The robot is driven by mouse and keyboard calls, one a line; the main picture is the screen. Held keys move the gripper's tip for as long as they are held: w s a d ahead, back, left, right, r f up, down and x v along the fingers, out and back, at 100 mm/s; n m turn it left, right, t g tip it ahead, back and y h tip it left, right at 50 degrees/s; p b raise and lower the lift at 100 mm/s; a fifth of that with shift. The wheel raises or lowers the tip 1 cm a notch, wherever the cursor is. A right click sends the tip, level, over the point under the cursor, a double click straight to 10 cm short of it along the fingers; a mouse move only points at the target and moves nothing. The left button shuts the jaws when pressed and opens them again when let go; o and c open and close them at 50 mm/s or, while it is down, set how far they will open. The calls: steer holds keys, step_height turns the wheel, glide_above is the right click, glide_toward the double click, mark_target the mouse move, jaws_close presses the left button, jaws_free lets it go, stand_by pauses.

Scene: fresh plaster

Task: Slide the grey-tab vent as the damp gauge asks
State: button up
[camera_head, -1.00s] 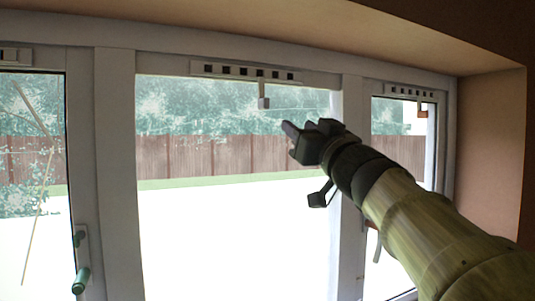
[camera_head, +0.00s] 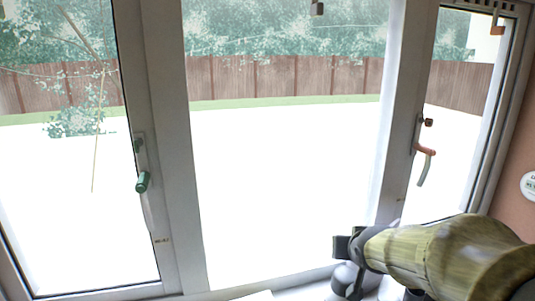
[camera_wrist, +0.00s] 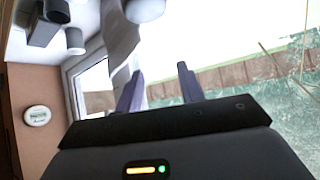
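The grey tab (camera_head: 317,9) of the middle vent hangs at the top edge of the head view; its slotted vent strip is out of frame above. A round white gauge (camera_head: 530,186) is cut by the right edge of the head view. It also shows whole in the wrist view (camera_wrist: 37,115), tilted, its reading too small to tell. My gripper (camera_head: 343,258) is low at the right of the middle window, well below the grey tab. In the wrist view its two fingers (camera_wrist: 160,82) stand apart with nothing held between them.
The right vent's copper tab (camera_head: 497,22) hangs at top right. A green handle (camera_head: 142,180) is on the left window and a copper handle (camera_head: 425,152) on the right one. Grey rounded objects (camera_wrist: 75,40) stand on a white surface in the wrist view. The middle pane is clear.

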steer(key=s+a+f+n+g+y, duration=0.15)
steer(key=s+f+g, duration=0.25)
steer(key=s+f, duration=0.4)
steer(key=s+a+f+g+h, duration=0.1)
steer(key=s+a+f+g, duration=0.2)
steer(key=s+f, duration=0.45)
step_height(320, 180, down, 10)
steer(key=b, duration=0.9)
steer(key=shift+s+d+r+b, duration=0.2)
steer(key=shift+r+b, duration=0.05)
steer(key=shift+b, duration=0.15)
steer(key=shift+y, duration=0.25)
steer(key=shift+w, duration=0.15)
